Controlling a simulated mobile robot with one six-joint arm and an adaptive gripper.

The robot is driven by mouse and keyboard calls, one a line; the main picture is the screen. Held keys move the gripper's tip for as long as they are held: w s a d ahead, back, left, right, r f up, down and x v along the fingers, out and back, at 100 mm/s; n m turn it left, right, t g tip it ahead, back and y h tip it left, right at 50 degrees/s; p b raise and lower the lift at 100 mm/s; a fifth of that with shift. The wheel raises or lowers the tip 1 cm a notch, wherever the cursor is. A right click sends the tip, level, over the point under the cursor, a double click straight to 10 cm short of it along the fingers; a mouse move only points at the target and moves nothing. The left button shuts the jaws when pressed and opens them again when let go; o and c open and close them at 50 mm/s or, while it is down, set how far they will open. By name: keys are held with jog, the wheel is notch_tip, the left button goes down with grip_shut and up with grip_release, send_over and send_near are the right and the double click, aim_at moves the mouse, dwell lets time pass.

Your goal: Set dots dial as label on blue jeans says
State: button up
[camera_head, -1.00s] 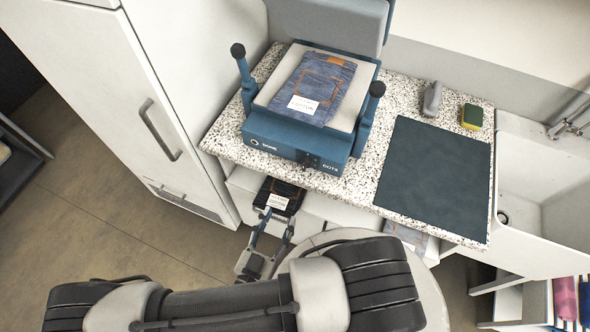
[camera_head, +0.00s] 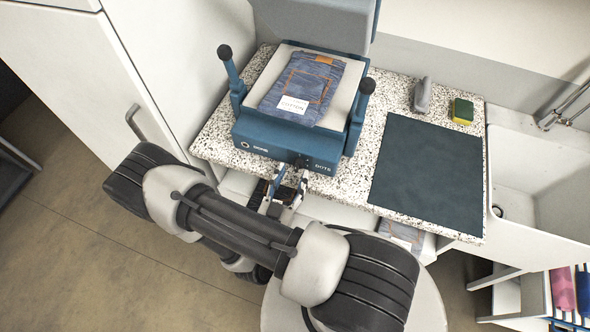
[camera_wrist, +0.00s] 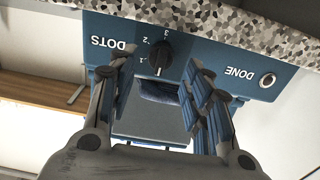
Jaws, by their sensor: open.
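The blue jeans (camera_head: 305,80) lie folded on the pale bed of a blue press. Their white label (camera_head: 292,105) reads "COTTON" on its lower line; the upper line is too small to read. The dots dial (camera_wrist: 158,55) is a black knob on the press's front panel, beside the word DOTS and the marks 1, 2 and 3. A faint pale mark shows on the knob, but I cannot tell which number it points at. My gripper (camera_wrist: 157,72) is open and empty, its fingers on either side of the dial in the wrist view. In the head view my gripper (camera_head: 290,187) is just in front of the panel.
A DONE button (camera_wrist: 267,80) is on the same panel. Two upright handles with black knobs flank the press (camera_head: 265,135). A dark mat (camera_head: 430,170), a grey object (camera_head: 422,95) and a sponge (camera_head: 462,111) lie to the right on the speckled counter (camera_head: 222,130).

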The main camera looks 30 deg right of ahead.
aim_at(298, 165)
jog(key=shift+x, duration=1.5)
jog(key=shift+c, duration=0.2)
jog(key=c, duration=1)
